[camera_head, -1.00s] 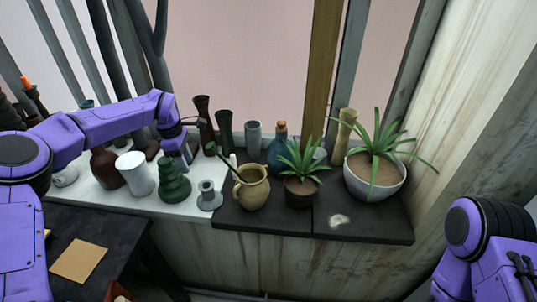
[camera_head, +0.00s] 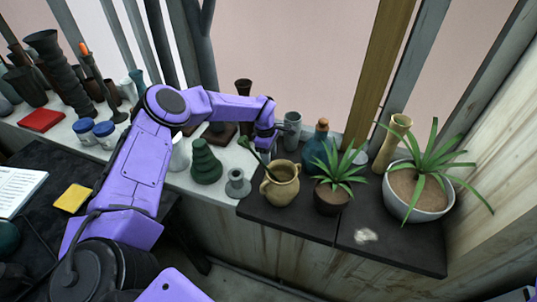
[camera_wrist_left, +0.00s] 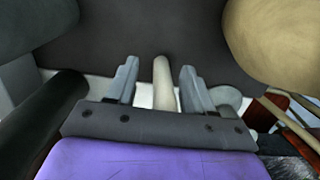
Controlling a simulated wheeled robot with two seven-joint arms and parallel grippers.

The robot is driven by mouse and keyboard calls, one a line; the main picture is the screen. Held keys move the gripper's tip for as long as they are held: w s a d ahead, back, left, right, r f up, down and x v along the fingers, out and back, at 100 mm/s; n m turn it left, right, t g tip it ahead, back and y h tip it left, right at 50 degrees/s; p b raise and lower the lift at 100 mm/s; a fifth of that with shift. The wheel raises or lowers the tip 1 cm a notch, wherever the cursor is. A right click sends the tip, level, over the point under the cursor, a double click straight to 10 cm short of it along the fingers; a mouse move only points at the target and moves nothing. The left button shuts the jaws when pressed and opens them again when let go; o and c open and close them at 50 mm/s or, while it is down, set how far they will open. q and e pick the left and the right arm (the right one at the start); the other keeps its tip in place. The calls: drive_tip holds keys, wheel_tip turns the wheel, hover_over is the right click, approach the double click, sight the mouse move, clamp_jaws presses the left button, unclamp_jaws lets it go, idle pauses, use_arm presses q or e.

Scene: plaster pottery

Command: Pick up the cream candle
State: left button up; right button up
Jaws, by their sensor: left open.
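The cream candle (camera_wrist_left: 163,85) is a slim pale cylinder in the left wrist view. It stands between the two grey fingers of my left gripper (camera_wrist_left: 158,72), with a gap on each side. The gripper is open. In the head view my left gripper (camera_head: 265,143) is lowered just behind and left of the tan jug, and I cannot make out the candle there. My right gripper is not in view.
The tan two-handled jug (camera_head: 280,186) is close to the gripper. A grey cylinder vase (camera_head: 292,130), a blue bottle (camera_head: 317,147) and a potted plant (camera_head: 333,190) stand to the right. A green stacked vase (camera_head: 206,165) and a grey candlestick (camera_head: 238,184) stand to the left.

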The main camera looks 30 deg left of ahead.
use_arm(q)
drive_tip(key=shift+s+a+f, duration=0.1)
drive_tip(key=shift+a+f, duration=0.05)
drive_tip(key=shift+s+r, duration=0.2)
drive_tip(key=shift+s, duration=0.05)
drive_tip(key=shift+c, duration=0.6)
drive_tip(key=shift+w, duration=0.1)
clamp_jaws()
